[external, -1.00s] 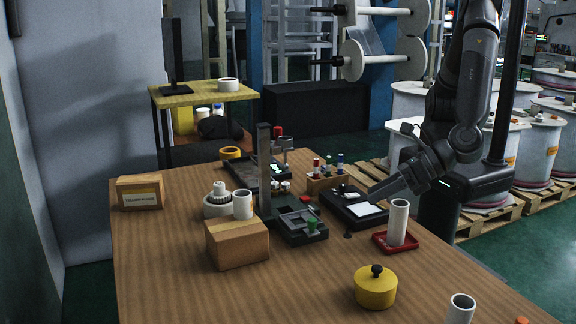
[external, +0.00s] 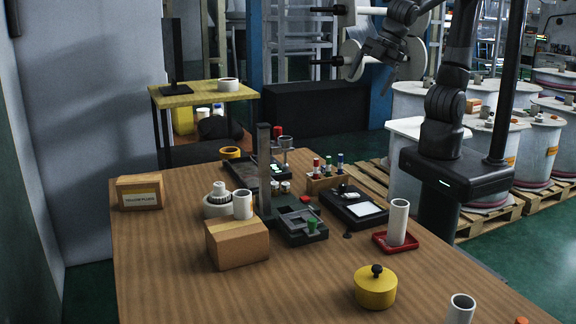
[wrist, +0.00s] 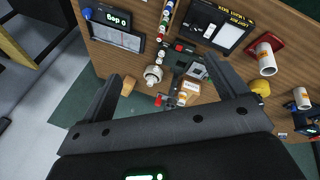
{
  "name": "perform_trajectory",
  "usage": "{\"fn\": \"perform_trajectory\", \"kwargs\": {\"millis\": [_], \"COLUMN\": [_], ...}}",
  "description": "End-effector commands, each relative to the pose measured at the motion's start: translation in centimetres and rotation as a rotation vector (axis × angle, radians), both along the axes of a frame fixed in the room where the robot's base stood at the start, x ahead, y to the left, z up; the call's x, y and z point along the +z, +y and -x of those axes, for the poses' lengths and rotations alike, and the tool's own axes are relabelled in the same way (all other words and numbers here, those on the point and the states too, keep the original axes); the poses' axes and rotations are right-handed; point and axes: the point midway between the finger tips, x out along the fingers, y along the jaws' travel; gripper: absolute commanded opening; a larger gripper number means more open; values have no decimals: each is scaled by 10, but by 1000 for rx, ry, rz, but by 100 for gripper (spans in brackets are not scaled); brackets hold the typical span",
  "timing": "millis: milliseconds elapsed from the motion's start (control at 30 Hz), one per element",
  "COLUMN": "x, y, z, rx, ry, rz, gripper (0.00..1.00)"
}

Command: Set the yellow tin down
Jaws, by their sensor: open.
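The yellow tin (external: 376,289) is round with a black knob on its lid. It stands upright on the front right part of the wooden table (external: 170,270). In the wrist view part of the tin (wrist: 261,87) shows at the right, beyond the right finger. My gripper (external: 370,80) is raised high behind the table, far from the tin. In the wrist view my gripper (wrist: 166,75) has its fingers wide apart with nothing held between them.
A white tube (external: 398,222) stands on a red tray (external: 381,240) behind the tin. Another white tube (external: 461,309) is at the front right. A cardboard box (external: 237,245), a black stand with a post (external: 264,170) and small devices fill the middle. The table's front left is clear.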

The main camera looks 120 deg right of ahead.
Motion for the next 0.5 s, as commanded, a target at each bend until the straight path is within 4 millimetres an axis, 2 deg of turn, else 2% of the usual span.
{"fn": "perform_trajectory", "kwargs": {"millis": [33,200,333,500], "x": [5,13,15,16], "y": [-8,-17,-17,-16], "z": [16,58,81,94], "rx": [-68,-259,-364,-428], "ry": [-25,-93,-135,-161], "rz": [-55,-225,-322,-384], "gripper": [91,91,91,91]}}
